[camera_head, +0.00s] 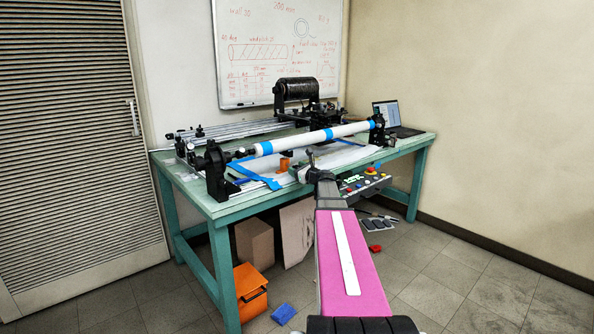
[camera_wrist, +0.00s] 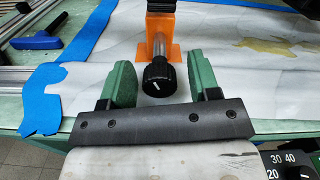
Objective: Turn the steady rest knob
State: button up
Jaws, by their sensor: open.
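The steady rest knob (camera_wrist: 157,76) is black and ribbed with a white pointer line, in the wrist view. It sits on the end of a metal shaft coming out of an orange bracket (camera_wrist: 177,52). My gripper (camera_wrist: 166,80) is open, with one green finger to the left of the knob and one to the right. Both fingers are apart from the knob, with a gap on each side. In the head view the orange bracket (camera_head: 284,164) is small at the bench's front, and my gripper (camera_head: 309,158) is near it; the knob is too small to make out there.
A white tube (camera_head: 315,137) with blue bands runs along the green bench (camera_head: 205,201) above the bracket. Blue tape (camera_wrist: 50,98) and a blue-handled tool (camera_wrist: 36,40) lie left of my gripper. A control panel (camera_head: 366,183) is at the front right. A laptop (camera_head: 391,116) stands at the back.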

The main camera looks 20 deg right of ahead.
jog(key=c, duration=0.9)
jog(key=shift+n, duration=1.4)
jog(key=o, duration=0.9)
